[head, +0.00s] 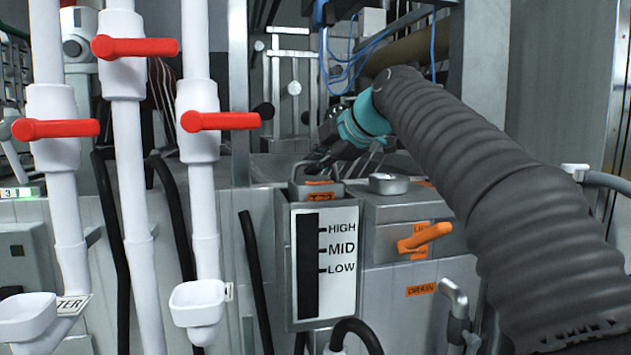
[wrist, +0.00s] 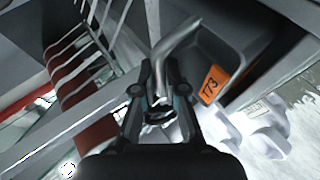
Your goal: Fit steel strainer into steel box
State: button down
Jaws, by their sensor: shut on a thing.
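My gripper (head: 333,150) reaches in from the upper right in the head view. In the wrist view, my gripper (wrist: 158,98) is shut on a bent steel handle, which appears to belong to the steel strainer (wrist: 232,48), a grey basin-like piece with an orange label. In the head view the strainer (head: 303,191) seems to be the small grey piece below my fingers, at the top of the steel box (head: 284,255). The box carries a HIGH, MID, LOW level scale. I cannot tell whether the strainer is inside the box's opening or just above it.
White pipes (head: 122,150) with red valve handles (head: 135,47) stand at the left. A steel housing (head: 385,235) with an orange lever (head: 425,236) adjoins the box on its right. Blue cables (head: 345,75) and a metal post (head: 455,65) are close to my arm.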

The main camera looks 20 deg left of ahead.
aim_at(315, 180)
jog(key=shift+f+b, duration=0.55)
jog(key=shift+f, duration=1.25)
jog(key=shift+f, duration=0.2)
jog(key=c, duration=1.2)
grip_release()
jog(key=shift+r, duration=0.25)
jog(key=v, duration=1.2)
